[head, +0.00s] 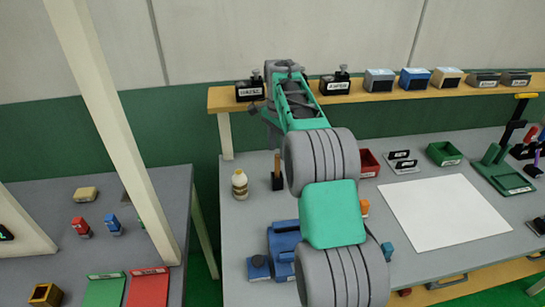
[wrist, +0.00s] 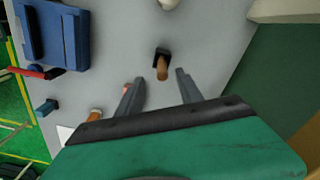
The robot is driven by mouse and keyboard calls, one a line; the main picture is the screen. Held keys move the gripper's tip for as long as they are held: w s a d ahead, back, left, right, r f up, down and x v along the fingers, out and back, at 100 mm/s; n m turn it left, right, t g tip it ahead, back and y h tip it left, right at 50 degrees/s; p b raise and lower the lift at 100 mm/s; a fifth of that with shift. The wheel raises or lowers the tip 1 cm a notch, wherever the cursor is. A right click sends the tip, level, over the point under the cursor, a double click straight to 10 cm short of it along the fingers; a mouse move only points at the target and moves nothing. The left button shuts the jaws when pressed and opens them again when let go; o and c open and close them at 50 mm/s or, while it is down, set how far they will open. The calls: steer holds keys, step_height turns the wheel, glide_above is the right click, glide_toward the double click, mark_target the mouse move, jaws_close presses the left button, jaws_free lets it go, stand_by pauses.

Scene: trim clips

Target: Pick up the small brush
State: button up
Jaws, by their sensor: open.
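The small brush (head: 278,172) stands upright on the grey bench, with a brown wooden handle on top and a dark lower part. It also shows in the wrist view (wrist: 162,68), seen from above. My gripper (wrist: 159,76) is open and empty, its two grey fingers spread. In the wrist view the brush appears between and just beyond the fingertips, closer to the right finger; the gap in height is hard to tell. In the head view my arm hides most of the gripper.
A white bottle (head: 240,184) stands left of the brush. A blue device (head: 284,243) sits nearer the front, partly behind my arm. A shelf (head: 388,96) with several small boxes runs along the back. Red (head: 369,163) and green bins and a white sheet (head: 444,213) lie to the right.

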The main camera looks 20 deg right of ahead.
mark_target(277, 177)
steer(key=f+p, duration=0.1)
steer(key=f, duration=0.3)
steer(key=f+p, duration=0.1)
steer(key=f, duration=0.2)
steer(key=shift+w+f, duration=0.2)
steer(key=shift+f, duration=0.15)
jaws_close()
